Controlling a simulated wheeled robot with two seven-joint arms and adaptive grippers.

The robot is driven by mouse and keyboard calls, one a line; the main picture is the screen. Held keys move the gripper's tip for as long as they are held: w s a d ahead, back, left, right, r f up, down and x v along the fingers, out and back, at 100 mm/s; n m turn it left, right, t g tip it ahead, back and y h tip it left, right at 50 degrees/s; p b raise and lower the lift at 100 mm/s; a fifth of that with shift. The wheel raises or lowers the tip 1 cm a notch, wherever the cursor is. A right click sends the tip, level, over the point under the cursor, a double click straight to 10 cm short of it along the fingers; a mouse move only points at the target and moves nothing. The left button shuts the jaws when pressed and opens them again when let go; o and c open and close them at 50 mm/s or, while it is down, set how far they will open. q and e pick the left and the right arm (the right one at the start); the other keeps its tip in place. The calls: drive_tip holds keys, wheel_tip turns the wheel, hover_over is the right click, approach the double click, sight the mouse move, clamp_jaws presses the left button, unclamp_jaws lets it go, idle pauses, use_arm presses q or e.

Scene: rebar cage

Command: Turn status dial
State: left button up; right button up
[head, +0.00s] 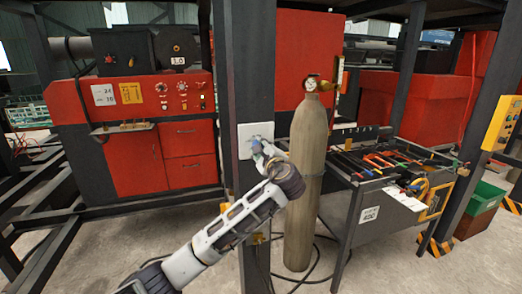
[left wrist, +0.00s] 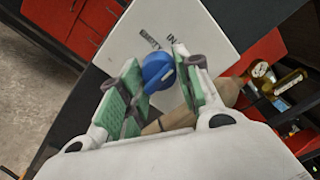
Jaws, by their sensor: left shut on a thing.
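The status dial is a blue round knob (left wrist: 157,70) on a white square plate (left wrist: 190,25) fixed to a dark post. In the left wrist view the plate carries printed words above the knob, "EMPTY" and one beginning "IN", partly cut off or hard to read. The plate also shows in the head view (head: 246,133), with the dial mostly hidden by my gripper. My left gripper (head: 259,148) is at the plate. In the left wrist view its green-padded fingers (left wrist: 158,80) stand on both sides of the knob and are shut on it. My right gripper is out of view.
A tall gas cylinder (head: 308,170) with a gauge stands just right of the post, close to my left gripper. A tool table (head: 385,205) is behind it to the right. Red cabinets (head: 135,160) stand at the left. Cables lie on the floor.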

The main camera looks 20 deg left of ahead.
use_arm(q)
drive_tip(key=shift+f, duration=0.1)
drive_tip(key=o, duration=1)
drive_tip(key=shift+o, duration=0.2)
drive_tip(key=v, duration=1.2)
